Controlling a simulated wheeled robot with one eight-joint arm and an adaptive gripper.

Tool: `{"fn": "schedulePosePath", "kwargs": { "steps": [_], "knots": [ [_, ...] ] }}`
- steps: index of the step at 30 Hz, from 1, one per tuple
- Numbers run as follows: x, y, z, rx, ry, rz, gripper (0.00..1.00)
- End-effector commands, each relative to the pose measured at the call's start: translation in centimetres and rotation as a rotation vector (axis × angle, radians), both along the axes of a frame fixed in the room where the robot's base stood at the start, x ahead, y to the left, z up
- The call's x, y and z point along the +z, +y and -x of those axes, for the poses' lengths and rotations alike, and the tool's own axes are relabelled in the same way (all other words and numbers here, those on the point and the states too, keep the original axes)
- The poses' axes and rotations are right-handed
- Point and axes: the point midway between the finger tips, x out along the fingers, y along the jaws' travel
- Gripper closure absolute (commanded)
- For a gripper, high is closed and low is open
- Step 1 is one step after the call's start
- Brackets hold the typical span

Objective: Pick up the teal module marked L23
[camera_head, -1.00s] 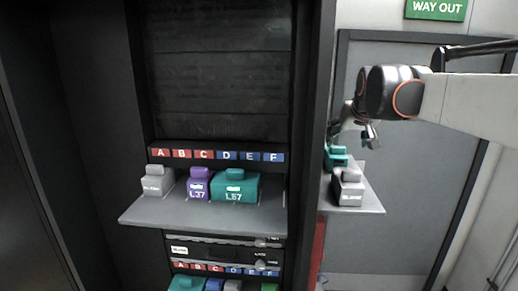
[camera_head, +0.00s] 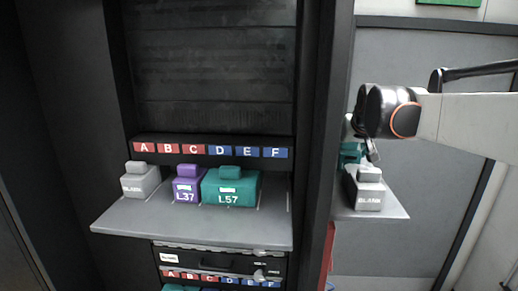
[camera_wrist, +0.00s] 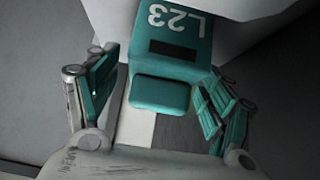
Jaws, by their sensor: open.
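The teal module marked L23 (camera_wrist: 178,55) shows in the wrist view at the top centre, its label upside down, with a teal raised block (camera_wrist: 160,93) on its near side. My gripper (camera_wrist: 158,105) is open, with one teal-padded finger on each side of that block and visible gaps between. In the head view my gripper (camera_head: 370,152) is low over the side shelf at the right. A teal module (camera_head: 350,154) is partly hidden behind it there; its label cannot be read in that view.
A grey BLANK module (camera_head: 369,196) stands close in front on the side shelf (camera_head: 395,208). The main shelf (camera_head: 190,225) holds a grey BLANK module (camera_head: 141,184), purple L37 (camera_head: 186,190) and teal L57 (camera_head: 230,192). A dark cabinet post (camera_head: 318,130) separates the two shelves.

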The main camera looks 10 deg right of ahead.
Motion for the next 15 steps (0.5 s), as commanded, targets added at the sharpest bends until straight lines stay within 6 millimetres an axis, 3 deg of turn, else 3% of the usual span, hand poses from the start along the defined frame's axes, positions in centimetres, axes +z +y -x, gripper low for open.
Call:
{"fn": "schedulePosePath", "kwargs": {
  "steps": [3,10,15],
  "knots": [
    [0.1,-0.05,0.03,-0.001,0.0,0.001,0.25],
    [0.09,-0.04,0.03,-0.001,0.0,0.001,0.77],
    [0.08,-0.03,0.07,-0.001,0.0,0.001,0.79]
  ]
}}
